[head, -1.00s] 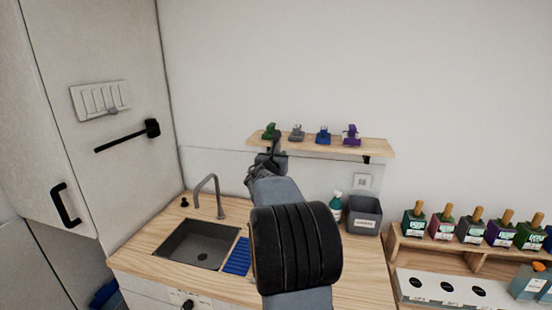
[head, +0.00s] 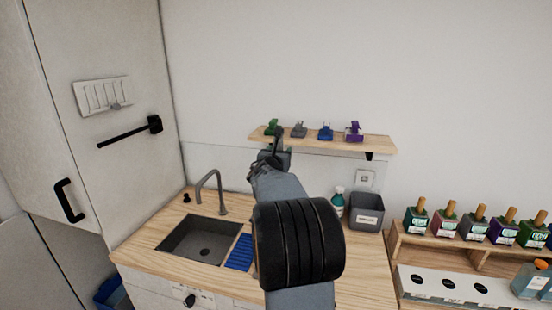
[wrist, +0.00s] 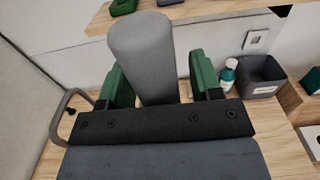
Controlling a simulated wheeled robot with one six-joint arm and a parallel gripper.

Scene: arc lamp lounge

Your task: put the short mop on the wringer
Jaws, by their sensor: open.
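I cannot make out a short mop or a wringer for sure in either view. A blue bucket-like thing (head: 112,293) stands low at the lower left in the head view, mostly cut off by the frame. My gripper (head: 276,145) is raised in front of the wall shelf, well above the counter. In the wrist view its two green fingers stand apart, so my gripper (wrist: 160,78) is open. A grey rounded shape fills the view between the fingers; I cannot tell what it is.
The wooden counter (head: 150,240) holds a sink (head: 205,240), a tap, a blue ribbed mat (head: 240,252), a teal bottle (head: 338,201) and a grey bin (head: 366,212). The shelf (head: 330,141) carries several small coloured items. Bottles fill a rack at right. Tall cabinet (head: 95,60) at left.

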